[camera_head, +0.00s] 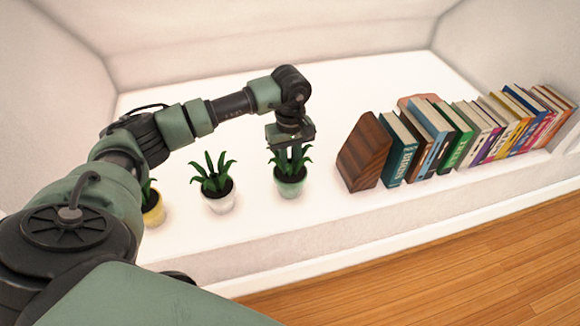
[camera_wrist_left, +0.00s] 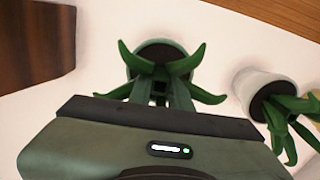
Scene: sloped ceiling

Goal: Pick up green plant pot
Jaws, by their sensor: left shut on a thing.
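The green plant pot (camera_head: 289,187) stands upright on the white ledge, the rightmost of the potted plants, with spiky green leaves. My left gripper (camera_head: 291,152) comes down from above onto this plant and is shut on its leaves. In the left wrist view the plant's leaves (camera_wrist_left: 165,72) spread out past the gripper, and the pot's rim shows behind them. The gripper's fingertips are mostly hidden among the leaves. The pot appears to rest on the ledge. My right gripper is not in view.
A white pot with a plant (camera_head: 220,203) stands left of the green one. A yellow pot (camera_head: 154,210) is partly behind my arm. A wooden bookend (camera_head: 363,153) and a row of books (camera_head: 440,135) stand to the right. The ledge (camera_head: 262,236) ends above a wooden floor (camera_head: 430,265).

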